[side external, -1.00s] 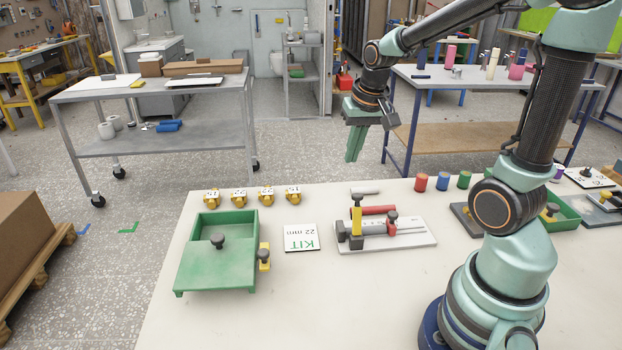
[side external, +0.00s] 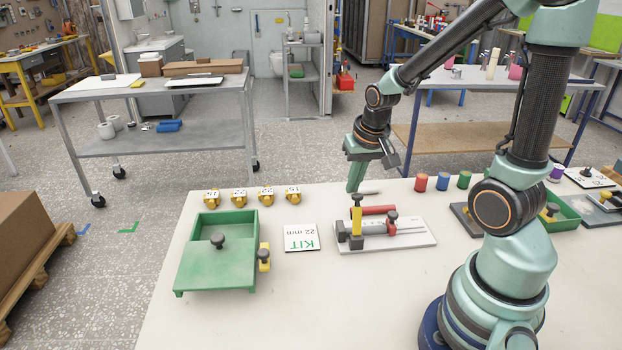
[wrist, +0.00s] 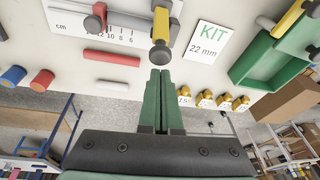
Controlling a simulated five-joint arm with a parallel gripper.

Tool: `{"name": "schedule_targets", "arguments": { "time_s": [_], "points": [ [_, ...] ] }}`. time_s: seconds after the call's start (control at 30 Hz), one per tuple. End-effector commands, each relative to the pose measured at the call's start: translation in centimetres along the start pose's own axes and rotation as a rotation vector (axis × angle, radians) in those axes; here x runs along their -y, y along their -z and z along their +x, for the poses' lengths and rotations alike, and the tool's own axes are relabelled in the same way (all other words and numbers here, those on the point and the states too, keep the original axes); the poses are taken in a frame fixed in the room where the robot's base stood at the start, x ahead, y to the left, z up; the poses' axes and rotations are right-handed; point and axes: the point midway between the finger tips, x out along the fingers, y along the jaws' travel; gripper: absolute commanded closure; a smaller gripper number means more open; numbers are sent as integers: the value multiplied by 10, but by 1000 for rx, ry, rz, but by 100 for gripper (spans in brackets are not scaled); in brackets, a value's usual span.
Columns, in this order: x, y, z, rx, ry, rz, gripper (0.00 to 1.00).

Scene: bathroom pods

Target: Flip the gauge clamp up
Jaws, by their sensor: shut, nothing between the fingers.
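The gauge stands on a white plate (side external: 420,243) on the bench, with a grey bar and dark blocks. A yellow clamp arm (side external: 356,220) with a dark knob (side external: 356,197) rises at its left end. In the wrist view the yellow arm (wrist: 161,20) and its knob (wrist: 160,55) are just beyond my fingertips. My gripper (side external: 354,190) is shut and empty, fingers pointing down, near the bench's far edge behind the gauge. The wrist view shows its two green fingers (wrist: 160,72) together, apart from the knob in that picture.
A red bar (side external: 375,210) and a pale rod (side external: 368,191) lie by the gauge. A KIT 22 mm card (side external: 300,238) and a green box (side external: 215,263) are left. Several yellow pieces (side external: 239,197) line the back left; coloured cylinders (side external: 443,181) stand right. The front bench is clear.

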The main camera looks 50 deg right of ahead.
Motion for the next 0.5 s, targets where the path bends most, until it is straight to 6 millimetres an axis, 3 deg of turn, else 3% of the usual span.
{"name": "schedule_targets", "arguments": {
  "time_s": [0.5],
  "points": [
    [2,-8,-6,-1,4,-1,100]
  ]
}}
